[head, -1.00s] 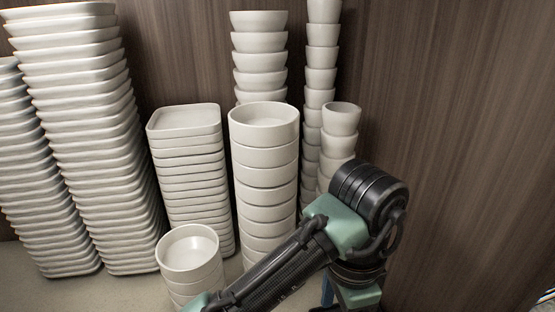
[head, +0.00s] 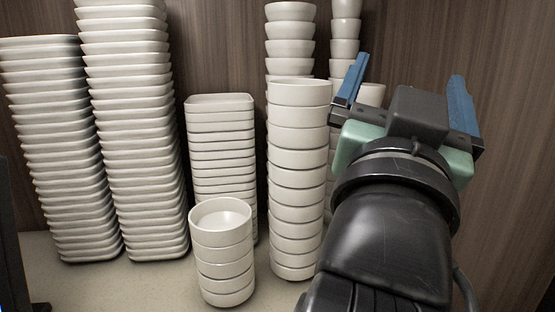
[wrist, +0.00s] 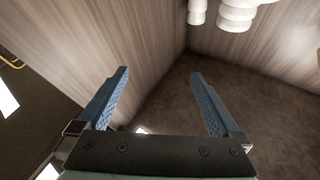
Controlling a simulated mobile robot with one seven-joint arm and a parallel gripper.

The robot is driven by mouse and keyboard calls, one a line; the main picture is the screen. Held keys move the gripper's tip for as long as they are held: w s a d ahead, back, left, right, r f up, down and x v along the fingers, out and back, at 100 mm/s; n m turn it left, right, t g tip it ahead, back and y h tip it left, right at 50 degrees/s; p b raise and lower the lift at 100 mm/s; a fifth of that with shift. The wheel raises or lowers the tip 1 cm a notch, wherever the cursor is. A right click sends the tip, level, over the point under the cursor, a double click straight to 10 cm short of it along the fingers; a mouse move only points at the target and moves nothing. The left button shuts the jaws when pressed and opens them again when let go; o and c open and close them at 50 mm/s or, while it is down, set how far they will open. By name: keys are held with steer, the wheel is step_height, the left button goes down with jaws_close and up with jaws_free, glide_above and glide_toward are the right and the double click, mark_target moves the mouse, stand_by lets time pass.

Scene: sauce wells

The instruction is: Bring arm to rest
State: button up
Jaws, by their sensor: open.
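My gripper (head: 407,88) is raised at the right of the head view, in front of the stacks and the wood wall. Its two blue fingers are spread wide apart with nothing between them. In the wrist view my gripper (wrist: 165,100) is also open and empty, facing a corner of wood panels and a dark brown surface. My black and green arm hides the lower right of the head view and part of the cup stack behind it.
A short stack of round bowls (head: 222,255) stands in front. Behind are a tall round-dish stack (head: 297,180), square-dish stacks (head: 222,150) (head: 135,130) (head: 62,150) and a cup stack (head: 345,47). Pale counter (head: 160,285) is bare at the front. A wood wall (head: 510,150) closes the right.

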steer(key=s+a+r+n+t+y+b, duration=0.1)
steer(key=s+a+n+t+y+b, duration=0.1)
steer(key=s+a+n+t+y, duration=0.4)
steer(key=s+a+n+y, duration=0.1)
steer(key=a+y, duration=0.2)
steer(key=a, duration=0.2)
steer(key=shift+s+a+r+t+y, duration=0.15)
steer(key=shift+a+r+t+y, duration=0.1)
steer(key=shift+a+t+y, duration=0.1)
